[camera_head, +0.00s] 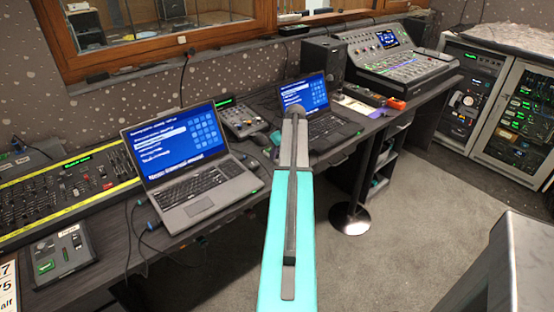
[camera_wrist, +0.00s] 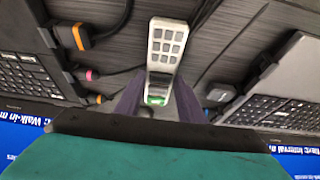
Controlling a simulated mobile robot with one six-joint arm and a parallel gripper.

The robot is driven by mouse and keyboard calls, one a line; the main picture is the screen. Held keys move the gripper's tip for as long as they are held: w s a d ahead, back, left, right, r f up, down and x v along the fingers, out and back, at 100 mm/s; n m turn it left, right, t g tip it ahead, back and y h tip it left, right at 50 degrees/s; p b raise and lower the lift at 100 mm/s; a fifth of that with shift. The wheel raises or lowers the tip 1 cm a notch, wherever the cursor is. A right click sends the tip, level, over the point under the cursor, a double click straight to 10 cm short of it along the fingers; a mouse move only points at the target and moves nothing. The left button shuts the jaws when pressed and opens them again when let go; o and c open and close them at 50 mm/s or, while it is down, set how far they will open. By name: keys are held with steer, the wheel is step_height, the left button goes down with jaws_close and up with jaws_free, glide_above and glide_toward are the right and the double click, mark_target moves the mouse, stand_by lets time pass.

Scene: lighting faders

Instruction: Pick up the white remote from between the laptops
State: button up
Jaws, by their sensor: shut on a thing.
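The white remote (camera_wrist: 166,48) with grey buttons shows in the wrist view, long and upright in the picture, over the dark desk. Its near end has a green part. My gripper (camera_wrist: 160,88) has its two dark fingers on either side of the near end and is shut on it. Whether the remote touches the desk I cannot tell. The left laptop (camera_head: 190,190) and the right laptop (camera_head: 330,128) stand open with blue screens in the head view. My arm hides the remote and the fingers there.
A small mixer (camera_head: 242,120) stands behind, between the laptops. Cables with an orange plug (camera_wrist: 80,38) and a pink plug (camera_wrist: 91,75) lie beside the remote. A yellow-edged fader console (camera_head: 70,190) is at left, a large mixing console (camera_head: 400,65) at right.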

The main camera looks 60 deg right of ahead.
steer(key=shift+r+b, duration=0.45)
steer(key=shift+r, duration=1)
steer(key=shift+s+r, duration=0.1)
steer(key=shift+r, duration=0.2)
steer(key=s+a+r+b, duration=0.1)
steer(key=s+a+b, duration=0.1)
steer(key=s+a, duration=0.8)
steer(key=shift+a+r+b, duration=0.25)
steer(key=shift+a+b, duration=0.05)
steer(key=shift+a, duration=0.85)
